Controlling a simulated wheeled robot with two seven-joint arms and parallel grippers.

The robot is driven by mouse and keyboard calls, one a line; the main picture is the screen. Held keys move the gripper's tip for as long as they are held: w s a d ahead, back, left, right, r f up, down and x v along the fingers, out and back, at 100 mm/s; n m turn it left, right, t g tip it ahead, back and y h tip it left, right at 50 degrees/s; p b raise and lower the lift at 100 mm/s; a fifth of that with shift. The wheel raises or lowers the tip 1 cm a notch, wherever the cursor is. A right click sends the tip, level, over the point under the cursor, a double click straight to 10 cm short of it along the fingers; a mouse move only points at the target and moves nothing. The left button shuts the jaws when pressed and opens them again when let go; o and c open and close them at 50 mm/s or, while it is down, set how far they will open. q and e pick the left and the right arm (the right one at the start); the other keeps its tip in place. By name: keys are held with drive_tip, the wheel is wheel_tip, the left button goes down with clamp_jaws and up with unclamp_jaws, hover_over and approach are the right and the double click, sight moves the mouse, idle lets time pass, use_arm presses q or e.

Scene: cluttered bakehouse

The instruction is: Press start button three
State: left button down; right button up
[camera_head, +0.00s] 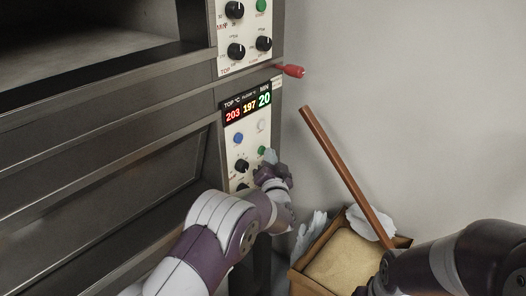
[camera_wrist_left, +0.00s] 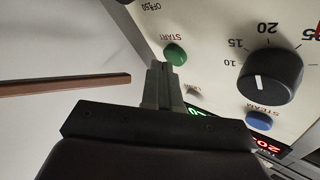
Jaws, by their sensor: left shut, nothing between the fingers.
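The green start button (camera_head: 262,150) sits on the right side of the oven's lower control panel, below a white button (camera_head: 261,124). In the left wrist view the green button (camera_wrist_left: 175,54) has the word START beside it. My left gripper (camera_head: 270,156) is shut and empty, its fingers pointing at the panel just right of the green button. In the left wrist view the fingertips (camera_wrist_left: 160,66) are right beside the green button; I cannot tell whether they touch it. My right arm shows at the lower right, but its gripper does not show.
The lower panel has a lit display (camera_head: 247,107), a blue button (camera_head: 238,138) and black knobs (camera_head: 242,166). A red-tipped handle (camera_head: 291,71) sticks out above. A box (camera_head: 314,283) with a wooden stick (camera_head: 345,172) leaning from it stands right of the oven, by the wall.

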use_arm(q)
drive_tip(key=shift+s+d, duration=0.3)
drive_tip(key=shift+d, duration=0.05)
drive_tip(key=shift+s+d+p, duration=0.15)
drive_tip(key=shift+s+d, duration=0.6)
drive_tip(key=shift+d, duration=0.3)
drive_tip(key=shift+s+d+p, duration=0.15)
drive_tip(key=shift+s+d, duration=0.55)
drive_tip(key=shift+d, duration=0.3)
